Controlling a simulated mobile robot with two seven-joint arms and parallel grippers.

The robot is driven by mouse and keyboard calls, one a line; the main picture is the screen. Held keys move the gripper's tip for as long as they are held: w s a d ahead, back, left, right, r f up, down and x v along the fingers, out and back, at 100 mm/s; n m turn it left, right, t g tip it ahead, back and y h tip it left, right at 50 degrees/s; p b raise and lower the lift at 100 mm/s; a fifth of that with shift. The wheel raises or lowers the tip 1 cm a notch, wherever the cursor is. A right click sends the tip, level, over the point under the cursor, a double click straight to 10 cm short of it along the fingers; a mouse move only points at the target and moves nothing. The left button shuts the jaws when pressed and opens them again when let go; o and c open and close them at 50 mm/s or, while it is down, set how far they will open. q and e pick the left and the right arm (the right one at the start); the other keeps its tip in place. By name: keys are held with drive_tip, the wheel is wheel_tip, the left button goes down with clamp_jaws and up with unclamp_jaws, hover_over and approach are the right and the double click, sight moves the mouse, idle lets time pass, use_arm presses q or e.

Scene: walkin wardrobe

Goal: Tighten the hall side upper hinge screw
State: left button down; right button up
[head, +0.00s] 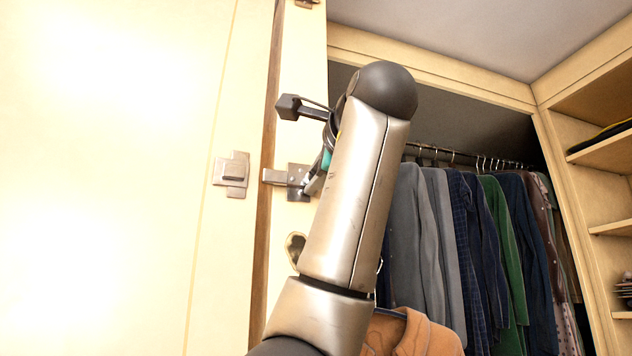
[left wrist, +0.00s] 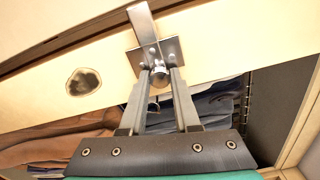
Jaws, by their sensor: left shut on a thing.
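A metal plate with a flat bar (head: 275,177) sits on the narrow pale panel in the head view. It also shows in the left wrist view, where the plate (left wrist: 172,48) has small screws and a round metal head (left wrist: 159,78) at its lower edge. My left gripper (left wrist: 160,73) is shut on this round head, one finger on each side. I cannot tell for sure that it is the hinge screw. In the head view my left gripper (head: 311,187) is at the plate, partly hidden by my own forearm. My right gripper is not in view.
A second metal fitting (head: 232,173) is on the broad pale panel to the left. A dark oval (left wrist: 83,82) marks the narrow panel near the plate. Behind, clothes (head: 475,235) hang from a rail, with shelves (head: 604,155) at right. An orange-brown garment (head: 415,335) hangs lower, near my arm.

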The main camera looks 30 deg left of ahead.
use_arm(q)
drive_tip(key=shift+f+m+b, duration=0.1)
drive_tip(key=shift+m+b, duration=0.9)
drive_tip(key=shift+m, duration=2.9)
drive_tip(key=c, duration=0.6)
unclamp_jaws()
drive_tip(key=shift+s, duration=0.1)
drive_tip(key=b+v, duration=0.4)
drive_tip(key=v, duration=1.1)
drive_tip(key=shift+d, duration=0.15)
